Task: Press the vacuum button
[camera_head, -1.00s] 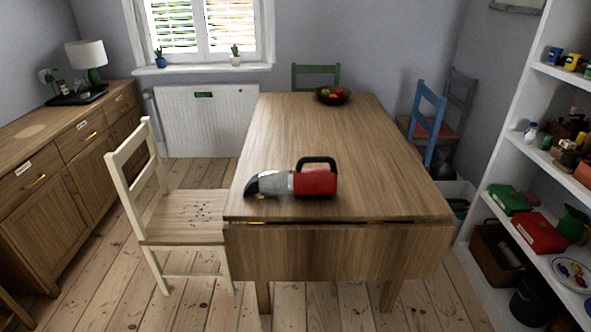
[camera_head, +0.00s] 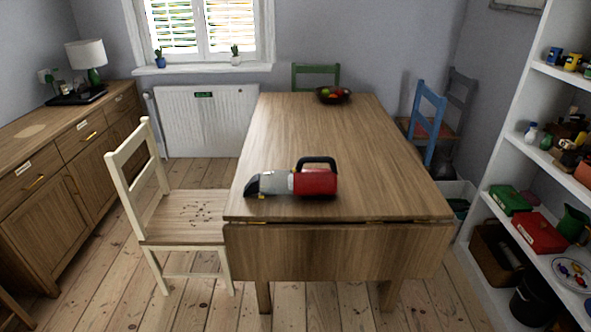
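A handheld vacuum (camera_head: 312,182) with a red body, a grey and dark clear nozzle and a black handle lies on the wooden table (camera_head: 345,140), close to its front edge. Its nozzle points left. The vacuum's button is too small to make out. Neither of my grippers is in the head view.
A cream chair (camera_head: 185,214) with dark crumbs on its seat stands at the table's left. A fruit bowl (camera_head: 333,96) sits at the table's far end. A blue chair (camera_head: 428,125) and white shelves (camera_head: 541,176) are on the right, a sideboard (camera_head: 68,165) on the left.

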